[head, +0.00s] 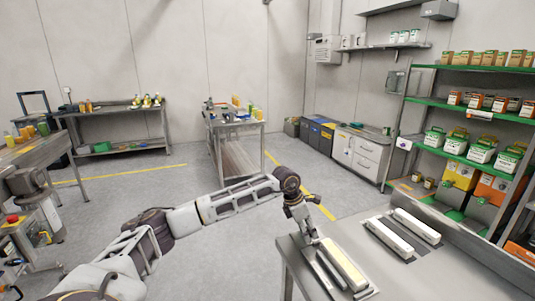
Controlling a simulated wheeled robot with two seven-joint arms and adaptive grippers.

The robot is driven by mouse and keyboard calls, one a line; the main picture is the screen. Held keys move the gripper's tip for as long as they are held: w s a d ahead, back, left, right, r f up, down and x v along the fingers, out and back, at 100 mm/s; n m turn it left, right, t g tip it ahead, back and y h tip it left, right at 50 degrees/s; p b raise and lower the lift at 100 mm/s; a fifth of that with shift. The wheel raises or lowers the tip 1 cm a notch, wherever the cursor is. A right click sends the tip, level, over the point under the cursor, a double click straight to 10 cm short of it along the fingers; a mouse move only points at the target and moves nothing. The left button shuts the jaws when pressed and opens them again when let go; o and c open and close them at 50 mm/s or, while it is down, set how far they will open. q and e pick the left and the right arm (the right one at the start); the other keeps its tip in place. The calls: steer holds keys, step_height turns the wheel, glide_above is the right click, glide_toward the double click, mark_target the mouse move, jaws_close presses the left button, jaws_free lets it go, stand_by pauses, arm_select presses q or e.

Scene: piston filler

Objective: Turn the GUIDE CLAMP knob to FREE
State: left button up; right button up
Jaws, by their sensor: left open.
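I cannot make out the GUIDE CLAMP knob or its FREE mark in the head view. My left arm reaches in from the left, and my left gripper (309,234) points down at the near left part of a steel table (440,268). It is open. Its fingertips are close to the far end of a long cream bar (345,265) in a grey holder; I cannot tell whether they touch it. My right gripper is not in view.
Two more pale bars (390,238) lie on the steel table. At the left edge stands a machine with a red button (13,219). A green-edged shelf rack (460,104) with boxes stands at the right. The grey floor (225,240) around my left arm is clear.

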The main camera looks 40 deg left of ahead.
arm_select(q)
steer(key=shift+m, duration=0.4)
steer(key=shift+m+g+h, duration=0.4)
steer(key=shift+m+h, duration=0.1)
steer(key=shift+m, duration=0.7)
steer(key=shift+w+m, duration=0.1)
steer(key=shift+m, duration=0.4)
steer(key=shift+a+m+g, duration=0.1)
steer(key=shift+m+g, duration=0.5)
steer(key=shift+m, duration=0.6)
